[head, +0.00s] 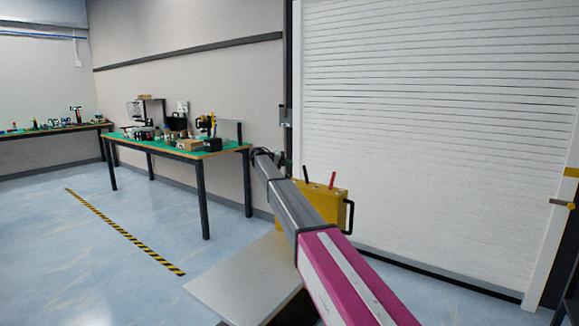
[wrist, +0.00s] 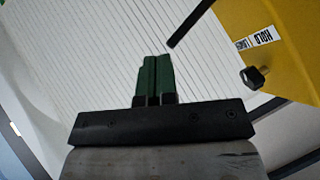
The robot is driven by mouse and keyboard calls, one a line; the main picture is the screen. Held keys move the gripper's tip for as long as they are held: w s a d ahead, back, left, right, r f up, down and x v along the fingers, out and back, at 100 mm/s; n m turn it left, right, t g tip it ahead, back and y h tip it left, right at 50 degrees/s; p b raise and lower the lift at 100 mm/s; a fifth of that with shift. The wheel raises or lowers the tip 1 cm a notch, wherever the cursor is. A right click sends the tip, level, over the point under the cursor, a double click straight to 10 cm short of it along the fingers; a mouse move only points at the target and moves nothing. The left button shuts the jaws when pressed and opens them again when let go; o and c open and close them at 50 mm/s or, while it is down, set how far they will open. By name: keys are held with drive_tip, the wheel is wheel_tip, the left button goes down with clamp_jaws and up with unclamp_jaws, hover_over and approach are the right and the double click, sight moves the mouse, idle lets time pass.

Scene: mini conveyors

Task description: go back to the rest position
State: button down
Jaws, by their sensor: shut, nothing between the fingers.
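My gripper (wrist: 154,75) shows in the wrist view with its two green fingers side by side, shut and with nothing between them. In the head view my arm reaches forward from the lower right, and its far end is near the right end of the green-topped table; the fingers are hard to make out there. A yellow box (head: 318,205) with a black side handle and a red and a black lever stands behind the arm, partly hidden by it. In the wrist view the yellow box (wrist: 285,45) is at the upper right, with a "HOLD" label and a black knob, apart from the fingers.
A grey flat surface (head: 235,284) lies below the arm. A green-topped table (head: 228,150) with equipment stands against the wall, and another table (head: 60,131) is at far left. A white roller shutter (head: 430,130) closes the right side. Blue floor at left is open.

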idle(0.4)
drive_tip(key=s+d+f+n+g+y, duration=0.1)
drive_tip(key=s+d+f+y, duration=0.4)
drive_tip(key=s+f, duration=0.95)
drive_tip(key=s+d+f+n+g+y, duration=0.15)
drive_tip(key=s+d+f, duration=0.55)
drive_tip(key=s+f, duration=0.8)
drive_tip(key=s+f+y, duration=0.3)
drive_tip(key=s+y, duration=0.1)
drive_tip(key=s, duration=1.3)
drive_tip(key=s+f+y, duration=0.3)
drive_tip(key=s, duration=1.4)
drive_tip(key=shift+s+f+m+y, duration=0.2)
drive_tip(key=shift+s+m+y, duration=0.05)
drive_tip(key=shift+m+y, duration=0.1)
drive_tip(key=shift+d, duration=0.1)
